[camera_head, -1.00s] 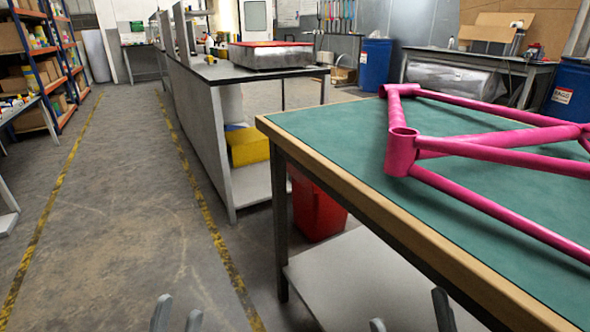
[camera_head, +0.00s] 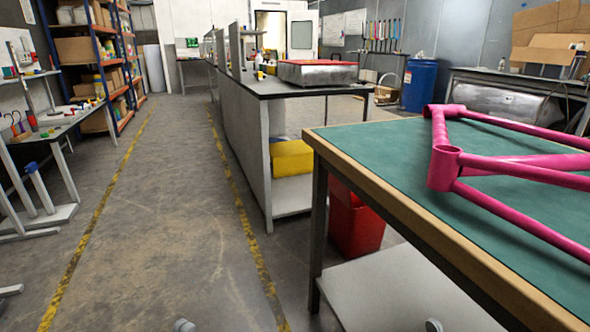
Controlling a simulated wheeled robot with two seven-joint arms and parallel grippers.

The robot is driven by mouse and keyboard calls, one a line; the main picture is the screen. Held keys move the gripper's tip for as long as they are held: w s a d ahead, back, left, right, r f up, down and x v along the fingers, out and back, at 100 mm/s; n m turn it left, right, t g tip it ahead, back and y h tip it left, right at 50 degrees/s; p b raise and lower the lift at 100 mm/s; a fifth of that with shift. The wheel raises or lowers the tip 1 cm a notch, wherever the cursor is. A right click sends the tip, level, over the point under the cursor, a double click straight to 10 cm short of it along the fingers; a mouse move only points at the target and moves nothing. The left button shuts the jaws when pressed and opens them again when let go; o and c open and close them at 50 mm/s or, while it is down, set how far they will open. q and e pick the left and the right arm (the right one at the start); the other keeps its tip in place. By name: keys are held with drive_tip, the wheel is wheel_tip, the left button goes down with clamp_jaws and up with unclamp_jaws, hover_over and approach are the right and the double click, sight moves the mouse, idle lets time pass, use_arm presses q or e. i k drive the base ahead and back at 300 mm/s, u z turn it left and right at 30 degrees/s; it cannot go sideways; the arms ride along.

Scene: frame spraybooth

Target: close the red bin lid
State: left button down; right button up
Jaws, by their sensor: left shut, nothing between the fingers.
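The red bin (camera_head: 358,230) stands on the floor beyond the green-topped table. The table's edge and leg cover part of it. A red flat part (camera_head: 342,190) shows at its upper left, just under the table edge; whether this is the lid and how far it stands open, I cannot tell. My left gripper (camera_head: 184,325) shows only as a small grey tip at the bottom edge, shut and empty, far from the bin. Only a small grey tip of my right gripper (camera_head: 433,325) shows at the bottom edge, in front of the table's lower shelf; its opening is not visible.
The green-topped table (camera_head: 400,150) bears a pink bicycle frame (camera_head: 446,168) and fills the right. A grey workbench (camera_head: 245,130) with a yellow box (camera_head: 291,158) below stands behind the bin. An open aisle (camera_head: 170,220) runs between yellow floor lines. Another bench (camera_head: 60,125) stands left.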

sight(337, 187)
drive_tip(key=u, duration=0.4)
drive_tip(key=k, duration=0.45)
drive_tip(key=u, duration=0.6)
drive_tip(key=i, duration=1.5)
drive_tip(key=z, duration=0.65)
drive_tip(key=i, duration=1)
drive_tip(key=z, duration=1.55)
drive_tip(key=i, duration=0.5)
drive_tip(key=z, duration=0.4)
